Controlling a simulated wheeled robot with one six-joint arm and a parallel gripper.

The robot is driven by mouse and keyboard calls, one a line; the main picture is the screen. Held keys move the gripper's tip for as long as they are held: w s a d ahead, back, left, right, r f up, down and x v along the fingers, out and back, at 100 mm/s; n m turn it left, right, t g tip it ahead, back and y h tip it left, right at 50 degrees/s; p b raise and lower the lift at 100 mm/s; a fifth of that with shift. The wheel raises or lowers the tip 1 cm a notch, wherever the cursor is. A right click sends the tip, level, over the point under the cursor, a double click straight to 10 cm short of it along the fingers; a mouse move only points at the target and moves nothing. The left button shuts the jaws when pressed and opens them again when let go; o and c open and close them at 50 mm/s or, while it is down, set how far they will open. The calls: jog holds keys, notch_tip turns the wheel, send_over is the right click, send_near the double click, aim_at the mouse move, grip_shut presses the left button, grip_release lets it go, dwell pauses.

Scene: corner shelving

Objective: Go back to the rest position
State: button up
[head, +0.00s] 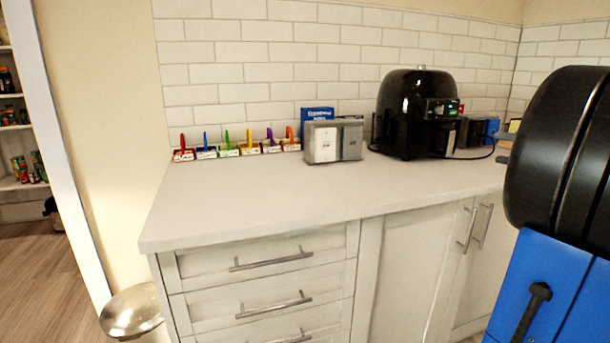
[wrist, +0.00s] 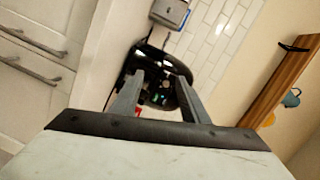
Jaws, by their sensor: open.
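My gripper (wrist: 160,82) shows in the wrist view with its two grey fingers spread apart and nothing between them. Beyond the fingertips is the black air fryer (wrist: 153,62), apart from them and partly hidden by the fingers. In the head view my black and blue arm fills the right side, and my gripper is out of that picture. The air fryer (head: 407,110) stands upright on the white counter (head: 270,203) there.
Two grey boxes (head: 333,141) stand left of the air fryer, before a blue box (head: 317,115). Several coloured items (head: 228,146) line the wall. Drawers (head: 265,263) lie below, with a metal bin (head: 131,311) at left. The counter's front is clear. A wooden shelf (wrist: 283,82) shows at right.

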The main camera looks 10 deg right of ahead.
jog(key=a+f+n+g+y, duration=0.15)
jog(key=a+f+g, duration=0.4)
jog(key=a, duration=0.75)
jog(key=a+f+n+g+y, duration=0.1)
jog(key=a+f+n+g, duration=0.2)
jog(key=a+f, duration=0.85)
jog(key=s+a+f+n+g+h, duration=0.1)
jog(key=s+a+f+n+h, duration=0.2)
jog(key=s+a+f, duration=0.2)
jog(key=s+a+f+n+g+h, duration=0.2)
jog(key=s+a+f, duration=0.4)
jog(key=s, duration=0.5)
jog(key=shift+s+a+f+n+h, duration=0.15)
jog(key=shift+f+n+h, duration=0.5)
jog(key=shift+n, duration=0.6)
